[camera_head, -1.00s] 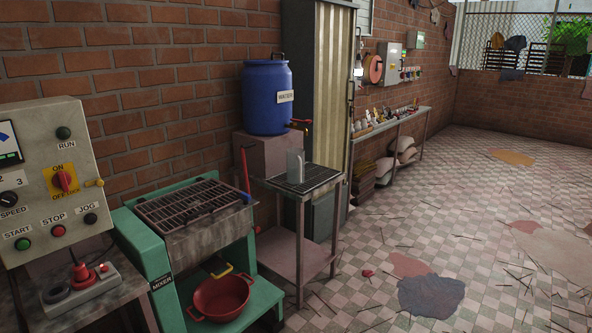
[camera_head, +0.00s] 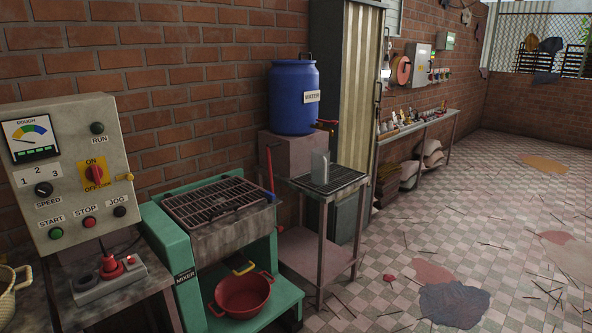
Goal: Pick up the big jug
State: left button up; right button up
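A grey metal jug (camera_head: 320,168) stands upright on the slatted top of a small metal stand (camera_head: 345,180), right of the mixer. It is the only jug I can make out, and it is some way off. A blue barrel labelled WATER (camera_head: 292,98) with a tap (camera_head: 325,126) stands just behind and above the jug. Neither of my grippers shows in this view.
A green mixer (camera_head: 165,232) with a grated top stands left of the stand, with a red basin (camera_head: 243,295) on its lower shelf. A control panel (camera_head: 70,170) is at the left. The tiled floor (camera_head: 430,220) at the right is mostly open, with scattered sticks and stains.

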aim_at(321, 157)
jog(key=i+l+u, duration=0.15)
jog(key=i+u, duration=0.3)
jog(key=i+l+u, duration=0.2)
jog(key=u, duration=0.2)
jog(key=i+l+u, duration=0.1)
jog(key=i+l, duration=0.35)
jog(key=l, duration=0.2)
jog(key=i+l+u, duration=0.25)
jog(key=i+l, duration=0.2)
jog(key=l, duration=0.25)
jog(key=i+l, duration=0.2)
jog(key=l, duration=0.2)
jog(key=u, duration=0.05)
